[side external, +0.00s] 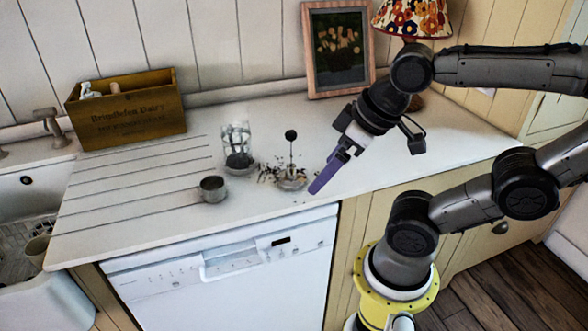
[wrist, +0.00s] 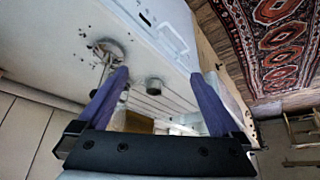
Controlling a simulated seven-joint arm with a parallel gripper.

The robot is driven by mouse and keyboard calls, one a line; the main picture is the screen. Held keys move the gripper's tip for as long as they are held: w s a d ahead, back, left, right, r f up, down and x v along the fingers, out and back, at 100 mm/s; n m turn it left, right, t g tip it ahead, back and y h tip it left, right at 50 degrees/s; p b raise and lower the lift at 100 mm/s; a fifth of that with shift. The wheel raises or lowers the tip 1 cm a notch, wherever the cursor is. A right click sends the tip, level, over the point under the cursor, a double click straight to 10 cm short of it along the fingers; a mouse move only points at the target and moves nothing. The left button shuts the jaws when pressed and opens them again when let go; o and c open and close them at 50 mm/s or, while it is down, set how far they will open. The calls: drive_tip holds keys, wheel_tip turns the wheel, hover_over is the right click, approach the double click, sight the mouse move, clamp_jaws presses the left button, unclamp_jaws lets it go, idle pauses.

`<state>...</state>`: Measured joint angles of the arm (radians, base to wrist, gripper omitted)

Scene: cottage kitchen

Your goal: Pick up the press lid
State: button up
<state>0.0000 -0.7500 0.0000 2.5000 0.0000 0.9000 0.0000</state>
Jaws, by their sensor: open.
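The press lid (side external: 291,176) stands on the white counter, with a thin upright rod topped by a dark round knob and a pale disc at its base. Dark grounds are scattered around it. In the wrist view the lid (wrist: 108,47) shows at the upper left, partly beside the left finger. My gripper (side external: 318,188) has purple fingers that point down toward the counter, just right of the lid and apart from it. In the wrist view my gripper (wrist: 160,75) is open, with nothing between its fingers.
A glass beaker (side external: 238,148) stands left of the lid and a small metal cup (side external: 213,188) stands nearer the counter's front edge. A wooden crate (side external: 130,115), a framed picture (side external: 340,50) and a flowered lamp (side external: 412,18) stand at the back.

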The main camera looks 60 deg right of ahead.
idle(0.3)
drive_tip(key=c, duration=0.5)
wheel_tip(320, 180, up, 4)
drive_tip(key=w+d+r+m+g, duration=0.1)
drive_tip(key=w+m, duration=0.2)
drive_tip(key=m, duration=0.3)
drive_tip(key=m+g, duration=0.5)
drive_tip(key=m, duration=0.4)
hover_over(291, 165)
drive_tip(key=shift+w+a+f, duration=0.1)
drive_tip(key=shift+w+f, duration=0.1)
drive_tip(key=shift+f, duration=0.85)
drive_tip(key=f, duration=1.3)
drive_tip(key=shift+s+d+f, duration=0.15)
drive_tip(key=shift+d+f, duration=0.05)
drive_tip(key=shift+f, duration=0.1)
